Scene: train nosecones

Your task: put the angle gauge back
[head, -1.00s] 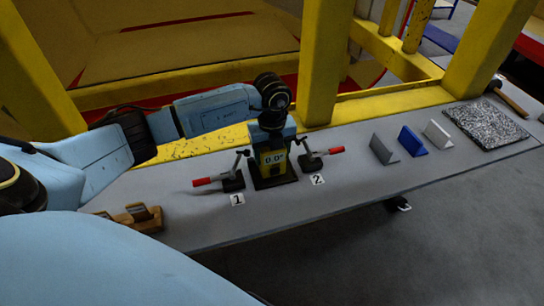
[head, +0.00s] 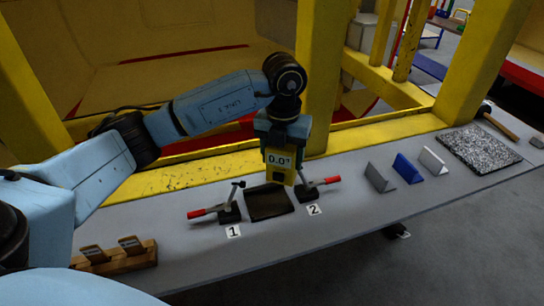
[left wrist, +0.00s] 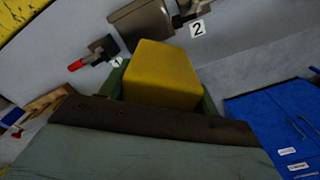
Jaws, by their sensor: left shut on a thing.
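The angle gauge (head: 279,164) is a yellow block with a dark-edged display reading about 0.0°. My left gripper (head: 283,135) is shut on it from above and holds it upright, above and a little right of the dark square pad (head: 268,202). The pad lies bare on the bench between two clamps. The gauge's yellow top (left wrist: 160,72) fills the middle of the left wrist view, between the fingers. My right gripper is not in view.
A red-handled clamp (head: 216,210) stands by label 1, another (head: 315,186) by label 2. A wooden rack (head: 118,258) stands at the bench's left. Grey (head: 379,179), blue (head: 407,168) and white (head: 432,160) angled pieces and a speckled plate (head: 478,149) are to the right. Yellow posts rise behind.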

